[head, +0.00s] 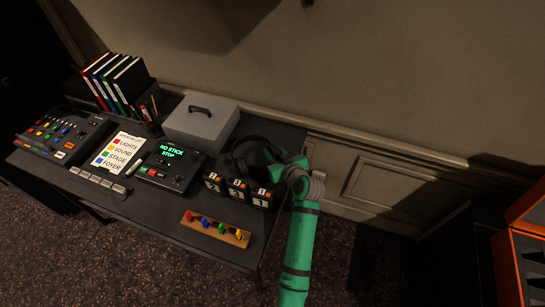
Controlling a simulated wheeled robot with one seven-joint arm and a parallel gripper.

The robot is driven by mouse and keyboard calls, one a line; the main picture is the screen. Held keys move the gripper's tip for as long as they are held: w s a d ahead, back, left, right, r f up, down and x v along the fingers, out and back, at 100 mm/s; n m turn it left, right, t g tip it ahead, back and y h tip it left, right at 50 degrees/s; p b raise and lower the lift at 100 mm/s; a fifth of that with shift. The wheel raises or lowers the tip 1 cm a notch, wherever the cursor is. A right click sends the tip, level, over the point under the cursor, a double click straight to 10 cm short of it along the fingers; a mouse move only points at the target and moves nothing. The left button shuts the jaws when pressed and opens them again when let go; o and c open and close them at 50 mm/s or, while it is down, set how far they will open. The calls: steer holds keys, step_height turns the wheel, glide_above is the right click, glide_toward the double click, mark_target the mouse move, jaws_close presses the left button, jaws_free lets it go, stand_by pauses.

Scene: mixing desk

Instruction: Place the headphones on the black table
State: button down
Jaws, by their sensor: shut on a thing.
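The black headphones (238,156) show as a dark curved band at the right end of the black table (163,208), behind a row of small black boxes. My gripper (272,158) is at their right side and shut on them. My arm comes in from the lower right and hides part of them. I cannot tell whether they touch the table top or hang just above it.
Small black-and-orange boxes (237,190) stand close in front of the headphones. A grey case (201,120), a device with a green display (170,167) and a wooden strip with coloured pegs (216,229) are also there. An orange container (525,255) stands far right.

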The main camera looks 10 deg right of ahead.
steer(key=shift+f, duration=1.5)
steer(key=shift+f, duration=0.15)
steer(key=c, duration=1.4)
jaws_free()
steer(key=v, duration=1.2)
